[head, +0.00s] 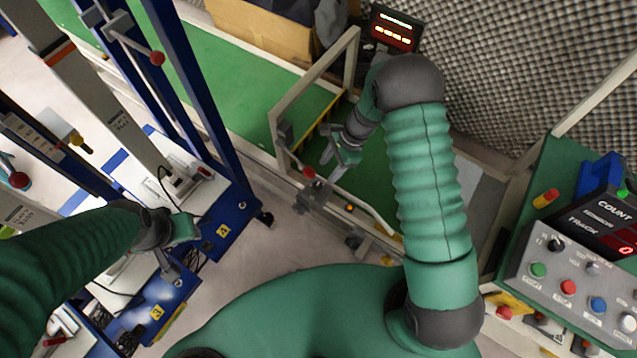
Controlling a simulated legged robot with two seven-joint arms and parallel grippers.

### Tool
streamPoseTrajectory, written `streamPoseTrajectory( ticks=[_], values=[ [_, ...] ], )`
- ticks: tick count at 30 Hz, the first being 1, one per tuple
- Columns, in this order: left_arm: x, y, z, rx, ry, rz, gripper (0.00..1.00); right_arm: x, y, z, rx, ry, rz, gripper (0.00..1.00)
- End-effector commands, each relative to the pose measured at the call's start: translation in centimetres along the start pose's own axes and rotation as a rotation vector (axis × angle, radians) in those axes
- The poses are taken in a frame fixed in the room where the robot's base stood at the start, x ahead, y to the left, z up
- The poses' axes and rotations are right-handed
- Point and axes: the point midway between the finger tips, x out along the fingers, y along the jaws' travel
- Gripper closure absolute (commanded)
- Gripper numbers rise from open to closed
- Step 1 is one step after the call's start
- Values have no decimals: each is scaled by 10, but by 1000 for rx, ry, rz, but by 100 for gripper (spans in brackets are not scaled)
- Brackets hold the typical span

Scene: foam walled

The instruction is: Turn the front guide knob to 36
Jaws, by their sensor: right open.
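A red knob (309,172) sits on a grey fitting at the near rail of the green-bedded conveyor frame, in the middle of the head view. It looks like the front guide knob; no scale or number on it is readable. My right gripper (331,163) is open just to the right of this knob, its fingers pointing toward the lower left. Its jaws look empty, and a small gap seems to separate them from the knob. My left gripper (186,229) is at the left, above a blue-edged base; its fingers are not clear.
Tall blue posts (190,90) and blue-edged bases (222,232) stand at left. A button panel (575,285) and count display (610,220) are at right. A red-lit display (393,30) is at the back by grey foam walls. Pale floor (270,265) lies clear.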

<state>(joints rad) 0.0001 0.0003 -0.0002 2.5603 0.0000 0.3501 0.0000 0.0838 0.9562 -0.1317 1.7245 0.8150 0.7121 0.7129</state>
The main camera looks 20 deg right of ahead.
Motion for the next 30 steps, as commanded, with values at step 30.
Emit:
streamPoseTrajectory(
  ticks=[30],
  values=[
    [19,0,4,0,1,0,64,90,0,0,-1,1,-1,85]
  ],
)
